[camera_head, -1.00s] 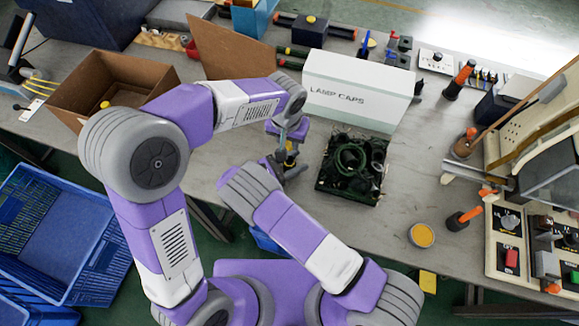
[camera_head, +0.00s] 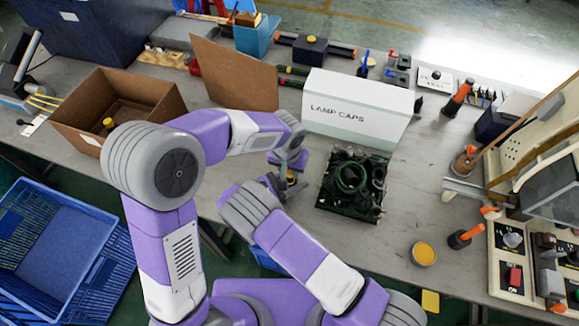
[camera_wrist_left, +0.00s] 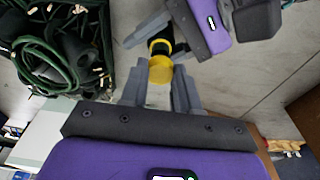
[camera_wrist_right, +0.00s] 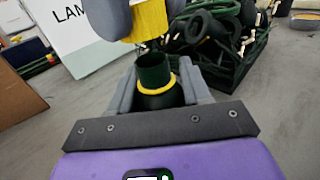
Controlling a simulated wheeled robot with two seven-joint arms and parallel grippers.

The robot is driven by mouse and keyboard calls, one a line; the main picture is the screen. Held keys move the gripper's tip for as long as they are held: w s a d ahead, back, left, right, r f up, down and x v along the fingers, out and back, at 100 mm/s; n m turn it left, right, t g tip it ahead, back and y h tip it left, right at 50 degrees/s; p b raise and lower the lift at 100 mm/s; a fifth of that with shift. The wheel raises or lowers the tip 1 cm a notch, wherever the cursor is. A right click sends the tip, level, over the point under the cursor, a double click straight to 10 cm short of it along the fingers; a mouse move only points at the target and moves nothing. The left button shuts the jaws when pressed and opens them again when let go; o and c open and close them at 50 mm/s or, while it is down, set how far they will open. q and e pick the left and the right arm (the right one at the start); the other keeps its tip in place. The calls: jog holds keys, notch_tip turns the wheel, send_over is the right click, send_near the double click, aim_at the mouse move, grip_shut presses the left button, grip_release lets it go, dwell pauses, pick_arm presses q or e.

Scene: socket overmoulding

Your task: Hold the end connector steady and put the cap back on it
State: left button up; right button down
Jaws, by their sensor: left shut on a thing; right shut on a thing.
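The end connector (camera_wrist_right: 154,72) is a dark tube with a yellow ring. My right gripper (camera_wrist_right: 158,92) is shut on it and holds it roughly upright above the bench. The yellow cap (camera_wrist_right: 150,20) is in my left gripper (camera_wrist_left: 160,88), which is shut on it. In the right wrist view the cap is just above the connector's open top, with a small gap between them. In the left wrist view the cap (camera_wrist_left: 160,70) covers part of the connector (camera_wrist_left: 164,42). In the head view both grippers meet at the bench's front edge, and the arms hide much of the parts.
A dark tray (camera_head: 345,212) of coiled cables stands just right of the grippers. Behind it is a white lamp caps box (camera_head: 355,110). An open cardboard box (camera_head: 88,133) stands left, and an orange-topped tin (camera_head: 423,254) lies front right. Blue crates (camera_head: 55,240) stand on the floor.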

aim_at(292, 178)
pick_arm(q)
jog(key=shift+f, duration=0.85)
jog(key=shift+f, duration=0.6)
dwell(0.3)
